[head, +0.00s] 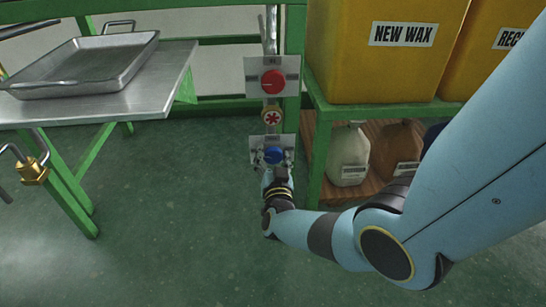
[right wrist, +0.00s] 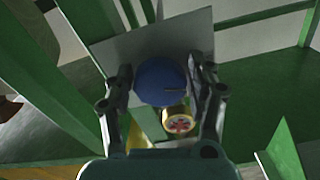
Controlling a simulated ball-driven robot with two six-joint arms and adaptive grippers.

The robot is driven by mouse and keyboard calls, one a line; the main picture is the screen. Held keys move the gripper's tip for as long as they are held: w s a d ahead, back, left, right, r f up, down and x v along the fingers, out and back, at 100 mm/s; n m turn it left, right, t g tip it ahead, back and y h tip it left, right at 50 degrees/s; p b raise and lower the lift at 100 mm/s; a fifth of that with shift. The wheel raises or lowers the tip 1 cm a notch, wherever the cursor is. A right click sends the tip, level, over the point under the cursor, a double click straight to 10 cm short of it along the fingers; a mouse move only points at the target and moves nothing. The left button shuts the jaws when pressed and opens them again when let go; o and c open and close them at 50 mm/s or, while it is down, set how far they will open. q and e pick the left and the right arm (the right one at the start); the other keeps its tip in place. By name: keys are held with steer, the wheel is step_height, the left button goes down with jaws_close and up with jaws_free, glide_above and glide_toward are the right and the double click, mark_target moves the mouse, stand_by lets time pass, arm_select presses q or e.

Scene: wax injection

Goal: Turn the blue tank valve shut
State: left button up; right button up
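The blue tank valve (head: 273,155) is a round blue knob on a pale plate, low on the green post. My right gripper (head: 273,166) is at this knob, reaching up from below in the head view. In the right wrist view its two fingers (right wrist: 161,88) stand on either side of the knob, with what looks like a narrow gap at each side. The gripper partly hides the knob's plate in the head view. My left gripper is not in view.
Above the blue knob are a brass fitting with a red handwheel (head: 271,118) and a red knob (head: 272,82) on its own plate. A green shelf (head: 314,150) with yellow wax tanks (head: 385,70) and jugs stands right. A metal table (head: 150,95) with a tray (head: 85,88) stands left.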

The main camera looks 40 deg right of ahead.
steer(key=c, duration=0.7)
steer(key=shift+n, duration=0.8)
steer(key=shift+c, duration=0.2)
steer(key=shift+n, duration=0.7)
steer(key=o, duration=0.8)
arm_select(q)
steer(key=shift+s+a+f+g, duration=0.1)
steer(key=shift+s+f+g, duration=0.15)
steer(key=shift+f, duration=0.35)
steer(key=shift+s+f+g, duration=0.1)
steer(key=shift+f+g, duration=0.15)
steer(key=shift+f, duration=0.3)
arm_select(e)
steer(key=o, duration=0.4)
steer(key=v, duration=1.2)
